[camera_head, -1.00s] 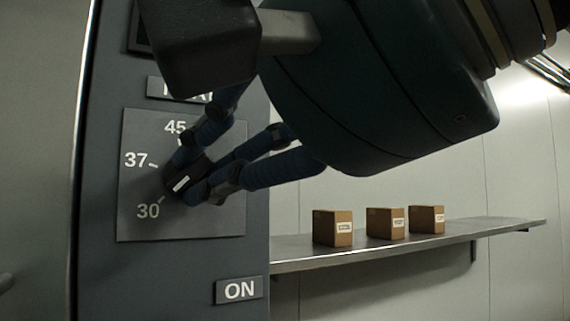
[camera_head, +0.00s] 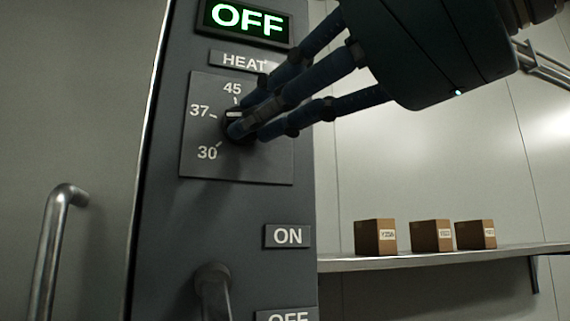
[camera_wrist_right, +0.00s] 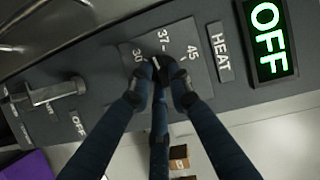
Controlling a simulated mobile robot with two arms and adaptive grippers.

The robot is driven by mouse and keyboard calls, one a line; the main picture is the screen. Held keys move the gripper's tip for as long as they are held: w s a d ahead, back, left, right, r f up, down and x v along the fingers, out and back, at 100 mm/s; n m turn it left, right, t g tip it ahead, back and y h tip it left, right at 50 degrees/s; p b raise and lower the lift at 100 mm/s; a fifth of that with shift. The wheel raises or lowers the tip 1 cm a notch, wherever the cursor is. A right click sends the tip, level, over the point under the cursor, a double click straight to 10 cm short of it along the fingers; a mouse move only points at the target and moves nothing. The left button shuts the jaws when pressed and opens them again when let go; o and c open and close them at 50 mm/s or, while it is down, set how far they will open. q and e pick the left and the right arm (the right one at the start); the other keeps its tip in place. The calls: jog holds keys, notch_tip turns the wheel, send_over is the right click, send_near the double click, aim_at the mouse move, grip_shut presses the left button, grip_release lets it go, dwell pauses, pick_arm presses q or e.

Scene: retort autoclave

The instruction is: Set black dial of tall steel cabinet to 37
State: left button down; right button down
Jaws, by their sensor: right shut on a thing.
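The tall steel cabinet (camera_head: 165,240) has a dark control panel with a square plate (camera_head: 200,160) marked 30, 37 and 45 under a HEAT label (camera_head: 243,62). The black dial (camera_head: 238,125) sits on this plate, mostly hidden by my fingers. Its white mark lies nearly level on the side toward 37. In the right wrist view the dial (camera_wrist_right: 156,68) shows its white mark pointing close to 37. My right gripper (camera_head: 250,117) is shut around the dial, its fingers also showing in the right wrist view (camera_wrist_right: 159,88). My left gripper is out of view.
A lit OFF display (camera_head: 247,19) is above the plate. A lever (camera_head: 213,288) sticks out below, near the ON label (camera_head: 288,236). A curved door handle (camera_head: 50,245) is at left. A shelf (camera_head: 400,262) at right carries several brown boxes (camera_head: 375,238).

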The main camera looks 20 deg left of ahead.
jog(key=shift+s+a+f+m+t+y+b, duration=0.15)
jog(key=shift+m+y+b, duration=0.1)
jog(key=shift+m+b, duration=0.65)
jog(key=shift+w+f+m+t+y+b, duration=0.1)
jog(key=shift+m+y+b, duration=0.1)
jog(key=shift+m+b, duration=0.75)
jog(key=shift+s+a+f+m+t+y+b, duration=0.2)
jog(key=shift+m+b, duration=0.25)
jog(key=shift+b, duration=0.9)
jog(key=shift+w+d+r, duration=0.1)
jog(key=shift+w+d, duration=0.05)
jog(key=shift+d, duration=0.05)
jog(key=c, duration=1.6)
grip_release()
jog(key=shift+d, duration=0.1)
jog(key=v, duration=1.2)
